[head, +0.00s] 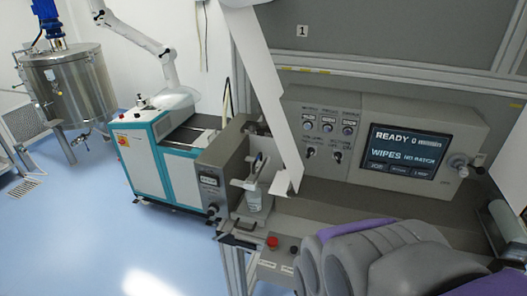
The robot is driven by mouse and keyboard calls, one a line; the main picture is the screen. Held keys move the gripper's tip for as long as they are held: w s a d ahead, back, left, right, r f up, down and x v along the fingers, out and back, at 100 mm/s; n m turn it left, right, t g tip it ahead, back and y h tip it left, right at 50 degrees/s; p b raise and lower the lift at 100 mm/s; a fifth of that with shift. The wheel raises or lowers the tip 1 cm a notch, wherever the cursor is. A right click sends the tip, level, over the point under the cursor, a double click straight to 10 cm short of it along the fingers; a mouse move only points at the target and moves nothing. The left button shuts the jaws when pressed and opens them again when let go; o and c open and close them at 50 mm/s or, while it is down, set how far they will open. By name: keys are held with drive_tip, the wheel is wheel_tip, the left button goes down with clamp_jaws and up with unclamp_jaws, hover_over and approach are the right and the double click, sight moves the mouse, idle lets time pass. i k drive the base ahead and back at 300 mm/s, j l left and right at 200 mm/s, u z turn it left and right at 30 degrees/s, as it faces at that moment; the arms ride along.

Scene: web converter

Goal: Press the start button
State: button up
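A small operator box (277,262) sits on the front edge of the machine, low in the centre. It carries a red mushroom-shaped button (272,242) and a small dark round button (293,249) to its right. Their labels are too small to read, so I cannot tell which is the start button. My gripper (318,268), grey with purple parts, reaches in from the lower right and lies just right of the dark button. It hides the box's right part. I cannot tell whether it touches the box or whether its jaw is open.
The control panel (283,112) has several knobs and a screen (406,149) reading "READY" and "WIPES". A pale sheet (268,95) hangs down in the centre.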

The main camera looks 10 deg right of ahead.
sight(294, 249)
drive_tip(key=j+z, duration=0.2)
drive_tip(key=z, duration=0.15)
drive_tip(key=k+j+z, duration=0.15)
drive_tip(key=z, duration=0.2)
drive_tip(key=k+j+z, duration=0.1)
drive_tip(key=z, duration=0.2)
drive_tip(key=j, duration=0.1)
